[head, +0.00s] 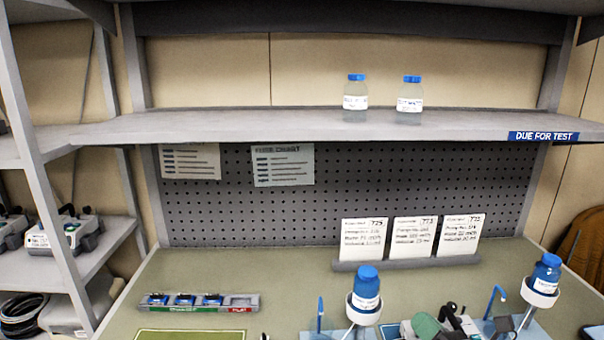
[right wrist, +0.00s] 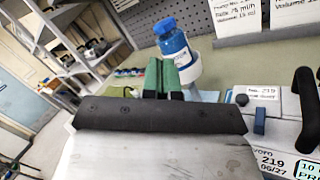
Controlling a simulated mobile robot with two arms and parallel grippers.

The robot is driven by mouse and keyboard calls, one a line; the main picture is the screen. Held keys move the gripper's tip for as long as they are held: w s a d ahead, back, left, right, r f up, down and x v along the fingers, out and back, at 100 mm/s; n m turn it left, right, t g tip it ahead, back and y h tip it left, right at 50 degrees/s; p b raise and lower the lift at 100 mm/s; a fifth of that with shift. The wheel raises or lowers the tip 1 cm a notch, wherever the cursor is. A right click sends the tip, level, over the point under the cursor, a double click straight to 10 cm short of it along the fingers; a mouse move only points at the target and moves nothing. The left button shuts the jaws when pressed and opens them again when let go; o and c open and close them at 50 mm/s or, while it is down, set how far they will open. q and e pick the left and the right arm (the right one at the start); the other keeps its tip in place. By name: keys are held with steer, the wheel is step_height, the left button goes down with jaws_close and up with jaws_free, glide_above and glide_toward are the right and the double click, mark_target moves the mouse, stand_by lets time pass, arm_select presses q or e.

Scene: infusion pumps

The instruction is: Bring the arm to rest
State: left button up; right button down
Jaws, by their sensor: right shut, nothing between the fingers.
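My right gripper (head: 427,326) is low in the head view, right of centre, over the front of the bench. In the right wrist view its green fingers (right wrist: 163,76) are together with nothing between them. Behind them stands a blue-capped bottle (right wrist: 172,42) in a white ring holder (right wrist: 186,68); I cannot tell whether the fingers touch the holder. A pump (right wrist: 290,130) marked 219 with a black handle is to their right. My left gripper is not in view.
Two blue-capped bottles (head: 367,285) (head: 547,274) stand in ring holders on the bench. Three cards (head: 412,237) stand behind them. A tray (head: 240,302) with several small items lies at left. A shelf (head: 250,122) holding two jars spans above.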

steer(key=s+d+f+m+g+h, duration=0.2)
steer(key=s+f+m+h, duration=0.4)
steer(key=m, duration=0.8)
steer(key=s+d+f+m+g+h, duration=0.2)
steer(key=s+f+m+h, duration=0.25)
steer(key=m+h, duration=0.6)
steer(key=s+a+f+m+g+y, duration=0.3)
steer(key=s+m+g, duration=0.15)
steer(key=s, duration=0.35)
steer(key=s+a+f+m+g+y, duration=0.3)
steer(key=s+m+g+y, duration=0.15)
steer(key=s, duration=0.45)
step_height(320, 180, down, 26)
steer(key=g, duration=0.2)
steer(key=s+d+f+g, duration=0.1)
steer(key=s+d+f, duration=0.1)
steer(key=s+f, duration=1.4)
steer(key=shift+s+d+f+h, duration=0.25)
steer(key=shift+s+d+h, duration=0.1)
steer(key=shift+s, duration=0.2)
